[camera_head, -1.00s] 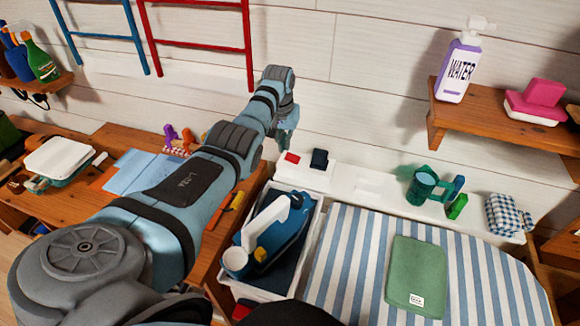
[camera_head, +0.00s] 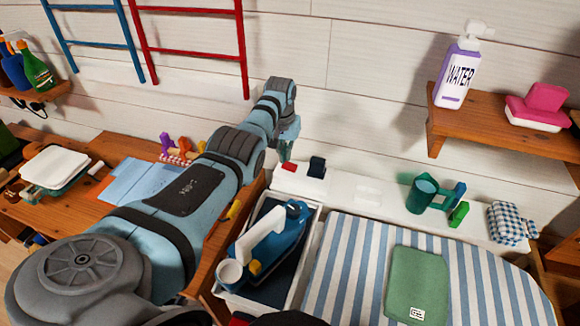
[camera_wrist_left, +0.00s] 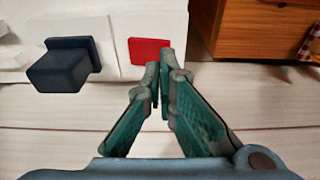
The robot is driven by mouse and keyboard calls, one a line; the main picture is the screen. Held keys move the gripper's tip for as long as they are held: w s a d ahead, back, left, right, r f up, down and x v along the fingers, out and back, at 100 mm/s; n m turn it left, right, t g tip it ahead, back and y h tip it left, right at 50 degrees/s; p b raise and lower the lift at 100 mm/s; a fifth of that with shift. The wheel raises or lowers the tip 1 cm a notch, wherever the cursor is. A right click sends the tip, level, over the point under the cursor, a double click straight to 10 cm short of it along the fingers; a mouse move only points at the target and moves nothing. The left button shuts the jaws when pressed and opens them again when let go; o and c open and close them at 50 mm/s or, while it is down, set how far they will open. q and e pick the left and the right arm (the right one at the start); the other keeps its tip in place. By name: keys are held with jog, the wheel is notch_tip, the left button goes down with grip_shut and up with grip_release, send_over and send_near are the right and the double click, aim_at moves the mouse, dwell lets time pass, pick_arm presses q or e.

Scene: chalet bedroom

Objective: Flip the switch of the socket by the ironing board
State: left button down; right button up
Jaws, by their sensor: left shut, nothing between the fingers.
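The socket is a white block (camera_head: 301,181) on the white ledge by the wall, at the far left of the ironing board (camera_head: 345,262). It carries a red switch (camera_head: 290,166) and a dark plug (camera_head: 317,168). The red switch (camera_wrist_left: 150,50) and plug (camera_wrist_left: 66,66) also show in the left wrist view. My left gripper (camera_head: 284,157) is shut and empty, its tips right beside the red switch. In the left wrist view its fingertips (camera_wrist_left: 160,62) overlap the switch's lower right edge; I cannot tell if they touch it. My right gripper is out of view.
A blue iron (camera_head: 290,235) sits in a white tray (camera_head: 306,262) in front of the socket. A green cloth (camera_head: 418,284) lies on the striped board. A shelf (camera_head: 480,120) with a water bottle (camera_head: 460,72) is at upper right.

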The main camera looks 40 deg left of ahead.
aim_at(285, 164)
pick_arm(q)
jog(key=shift+s+r, duration=0.1)
jog(key=shift+s, duration=0.05)
jog(key=shift+f+b, duration=0.85)
jog(key=shift+f, duration=0.3)
dwell(0.6)
notch_tip(285, 164, up, 7)
jog(key=p, duration=0.7)
jog(key=shift+r+p, duration=0.2)
jog(key=shift+p, duration=0.15)
jog(key=shift+f, duration=0.1)
jog(key=shift+f, duration=0.1)
